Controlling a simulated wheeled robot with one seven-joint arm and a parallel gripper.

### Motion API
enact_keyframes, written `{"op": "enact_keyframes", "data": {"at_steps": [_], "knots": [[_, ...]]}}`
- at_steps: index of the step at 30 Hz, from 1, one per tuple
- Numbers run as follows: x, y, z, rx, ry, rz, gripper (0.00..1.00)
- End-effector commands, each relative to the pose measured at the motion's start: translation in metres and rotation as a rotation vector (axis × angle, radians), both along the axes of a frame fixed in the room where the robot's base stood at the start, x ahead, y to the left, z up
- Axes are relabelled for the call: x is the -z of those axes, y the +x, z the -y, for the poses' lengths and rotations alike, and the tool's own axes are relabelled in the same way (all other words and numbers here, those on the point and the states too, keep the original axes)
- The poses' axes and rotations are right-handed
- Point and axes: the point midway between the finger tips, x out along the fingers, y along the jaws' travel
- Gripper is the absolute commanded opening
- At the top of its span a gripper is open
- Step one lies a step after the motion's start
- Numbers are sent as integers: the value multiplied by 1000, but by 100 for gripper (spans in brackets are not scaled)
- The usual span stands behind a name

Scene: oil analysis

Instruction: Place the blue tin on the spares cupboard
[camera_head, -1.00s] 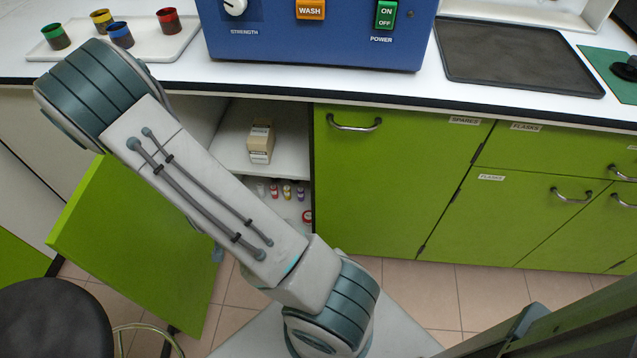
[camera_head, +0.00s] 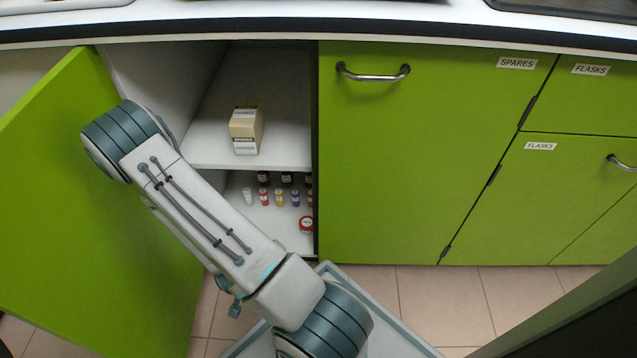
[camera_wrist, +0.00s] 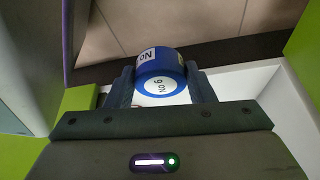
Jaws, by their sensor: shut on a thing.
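The blue tin (camera_wrist: 162,64) shows in the wrist view, with white labels on its side and on its round end; the end label reads "No 9". My gripper (camera_wrist: 162,86) is shut on it, with one dark finger on each side. The spares cupboard (camera_head: 250,85) stands open in the head view, its left green door (camera_head: 75,190) swung out to the left and its right door (camera_head: 420,150), labelled SPARES, shut. My arm reaches down in front of the opening. The gripper and tin are hidden in the head view.
A cardboard box (camera_head: 246,131) stands on the upper shelf (camera_head: 205,145), which has free room around it. Several small bottles (camera_head: 279,197) and a red round tin (camera_head: 306,225) are on the lower shelf. The white counter edge (camera_head: 330,15) runs above.

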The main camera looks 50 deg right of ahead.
Motion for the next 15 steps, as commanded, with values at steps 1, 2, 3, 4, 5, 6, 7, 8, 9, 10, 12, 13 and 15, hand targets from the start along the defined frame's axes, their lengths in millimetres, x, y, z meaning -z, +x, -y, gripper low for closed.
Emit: {"op": "enact_keyframes", "data": {"at_steps": [1, 2, 3, 4, 5, 6, 7, 8, 9, 10, 12, 13, 15], "knots": [[6, -2, 1, 5, 0, 0, 25], [7, -2, 2, 8, 0, 0, 25], [7, -1, 3, 9, -1, 1, 25], [7, 0, 5, 10, 0, 1, 25], [7, 2, 9, 12, -1, 3, 25], [7, 6, 15, 12, -1, 3, 25], [6, 9, 20, 13, -1, 3, 25], [5, 12, 26, 12, -2, 4, 25], [5, 19, 35, 14, -1, 5, 25], [5, 23, 42, 13, -2, 5, 25], [5, 34, 58, 11, -1, 4, 25], [5, 38, 65, 12, -3, 5, 25], [5, 49, 81, 11, -1, 5, 25]]}}
